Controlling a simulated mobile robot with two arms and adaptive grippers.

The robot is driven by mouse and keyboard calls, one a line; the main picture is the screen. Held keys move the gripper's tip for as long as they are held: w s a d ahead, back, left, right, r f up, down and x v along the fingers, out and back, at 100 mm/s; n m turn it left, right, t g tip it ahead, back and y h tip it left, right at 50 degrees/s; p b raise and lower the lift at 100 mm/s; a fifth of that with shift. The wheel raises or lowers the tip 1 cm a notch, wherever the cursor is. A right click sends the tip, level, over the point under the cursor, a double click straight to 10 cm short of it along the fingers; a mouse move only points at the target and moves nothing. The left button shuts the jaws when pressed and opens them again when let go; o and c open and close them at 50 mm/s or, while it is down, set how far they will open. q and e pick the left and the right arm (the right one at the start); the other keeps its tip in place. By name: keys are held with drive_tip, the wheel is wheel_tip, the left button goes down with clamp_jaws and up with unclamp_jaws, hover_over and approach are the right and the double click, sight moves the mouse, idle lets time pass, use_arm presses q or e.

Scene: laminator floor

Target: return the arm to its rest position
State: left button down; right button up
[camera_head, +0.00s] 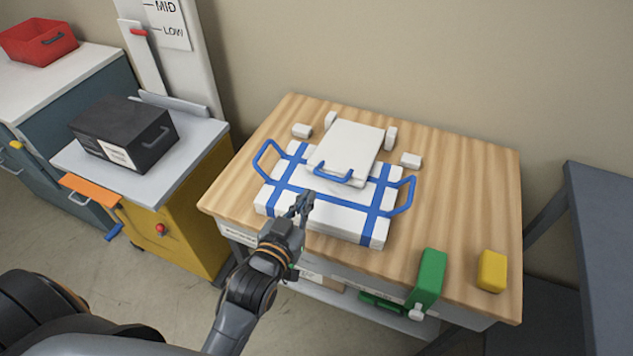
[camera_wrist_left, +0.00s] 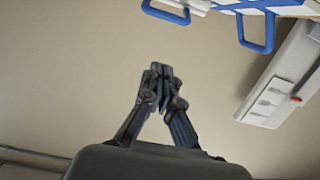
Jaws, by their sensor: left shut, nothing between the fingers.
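My left gripper (camera_head: 304,203) is shut and empty. In the head view it shows in front of the near side of a white package (camera_head: 328,219) with blue straps and blue side handles. I cannot tell whether it touches the package. In the left wrist view the fingers (camera_wrist_left: 162,70) meet at their tips with nothing between them, and blue handles (camera_wrist_left: 257,32) show at the top. My right gripper is not in view.
The package lies on a wooden table (camera_head: 455,160), with a white panel (camera_head: 347,147) on top. A green block (camera_head: 428,278) and a yellow block (camera_head: 492,270) are at the right. A black box (camera_head: 125,133) stands on the yellow cabinet (camera_head: 200,215) at left. A grey table (camera_head: 610,220) is far right.

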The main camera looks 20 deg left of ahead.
use_arm(q)
drive_tip(key=s+a+f+m+g, duration=0.1)
drive_tip(key=s+f+g, duration=0.55)
drive_tip(key=s, duration=0.35)
drive_tip(key=s+a+f+m+g, duration=0.1)
drive_tip(key=s+f+g, duration=0.5)
drive_tip(key=s, duration=0.5)
wheel_tip(320, 180, down, 24)
drive_tip(key=s+g, duration=0.1)
drive_tip(key=g, duration=0.1)
drive_tip(key=s+a+f+g, duration=0.1)
drive_tip(key=s+a+f, duration=0.2)
drive_tip(key=s+f, duration=1.3)
drive_tip(key=shift+s+a+f+y, duration=0.15)
drive_tip(key=shift+s+f+y, duration=0.15)
drive_tip(key=shift+s, duration=0.2)
